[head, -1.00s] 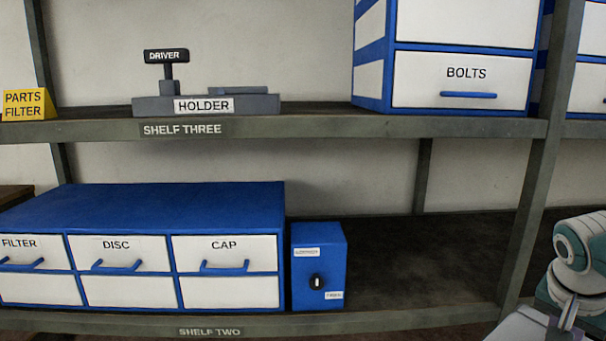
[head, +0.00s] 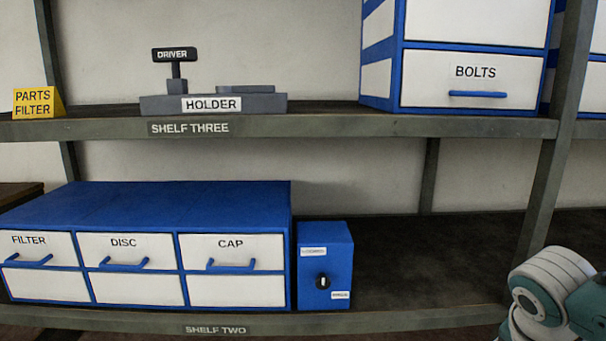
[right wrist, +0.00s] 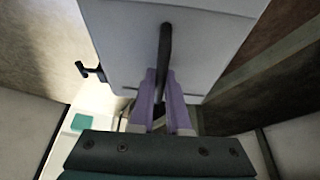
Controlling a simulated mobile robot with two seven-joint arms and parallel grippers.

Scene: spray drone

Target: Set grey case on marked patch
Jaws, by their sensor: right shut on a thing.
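In the right wrist view, my right gripper (right wrist: 158,100) is shut on the dark handle of the grey case (right wrist: 215,45). The case's pale grey face fills the upper middle of that view, and its top is cut off by the frame edge. In the head view, part of my right arm shows at the lower right, but its gripper and the case are out of frame. My left gripper is in neither view. I see no marked patch in these frames.
Shelf two (head: 420,312) holds a blue drawer unit (head: 150,200) and a small blue box with a knob (head: 339,264); bare shelf lies right of it. Shelf three (head: 330,126) holds a holder (head: 160,104), a yellow sign (head: 38,103) and the bolts drawers (head: 425,94). A post (head: 550,180) stands at right.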

